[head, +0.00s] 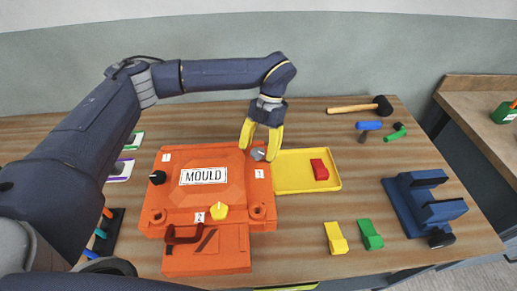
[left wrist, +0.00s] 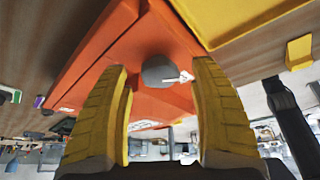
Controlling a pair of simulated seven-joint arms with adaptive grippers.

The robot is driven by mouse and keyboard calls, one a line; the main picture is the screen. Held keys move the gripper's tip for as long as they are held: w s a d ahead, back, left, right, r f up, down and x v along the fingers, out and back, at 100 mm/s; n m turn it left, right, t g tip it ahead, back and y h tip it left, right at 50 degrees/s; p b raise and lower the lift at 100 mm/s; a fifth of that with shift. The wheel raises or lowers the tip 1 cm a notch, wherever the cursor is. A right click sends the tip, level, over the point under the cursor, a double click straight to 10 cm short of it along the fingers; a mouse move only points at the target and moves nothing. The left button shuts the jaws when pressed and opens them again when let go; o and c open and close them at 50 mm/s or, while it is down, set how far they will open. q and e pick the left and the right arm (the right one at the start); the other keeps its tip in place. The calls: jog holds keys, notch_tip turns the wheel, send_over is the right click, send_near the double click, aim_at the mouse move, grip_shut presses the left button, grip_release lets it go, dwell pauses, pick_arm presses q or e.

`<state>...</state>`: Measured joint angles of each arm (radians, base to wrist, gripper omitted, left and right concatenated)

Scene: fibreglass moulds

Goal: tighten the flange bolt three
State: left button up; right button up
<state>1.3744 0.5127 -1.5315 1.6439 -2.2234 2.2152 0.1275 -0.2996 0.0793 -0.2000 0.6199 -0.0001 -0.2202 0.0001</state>
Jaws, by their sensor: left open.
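The orange mould (head: 208,232) lies on the bench with a "MOULD" plate (head: 203,176) on top. A grey round bolt head (head: 257,155) sits at its upper right corner, by a small label (head: 259,174) that seems to read 3. My left gripper (head: 258,150) points down there, its yellow fingers open on either side of the grey bolt head. In the left wrist view the bolt head (left wrist: 157,71) shows between the fingers (left wrist: 161,80), with gaps and a white pointer aimed right. A black knob (head: 158,177) is by label 1, a yellow one (head: 219,210) by label 2.
A yellow tray (head: 292,180) with a red block (head: 319,170) lies right beside the mould. A yellow wedge (head: 336,238), a green wedge (head: 370,234) and a blue vise-like fixture (head: 402,205) stand farther right. A hammer (head: 362,106) lies at the back.

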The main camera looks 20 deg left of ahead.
pick_arm(q)
jog(key=shift+f, duration=0.1)
jog(key=shift+c, duration=0.3)
jog(key=c, duration=1.2)
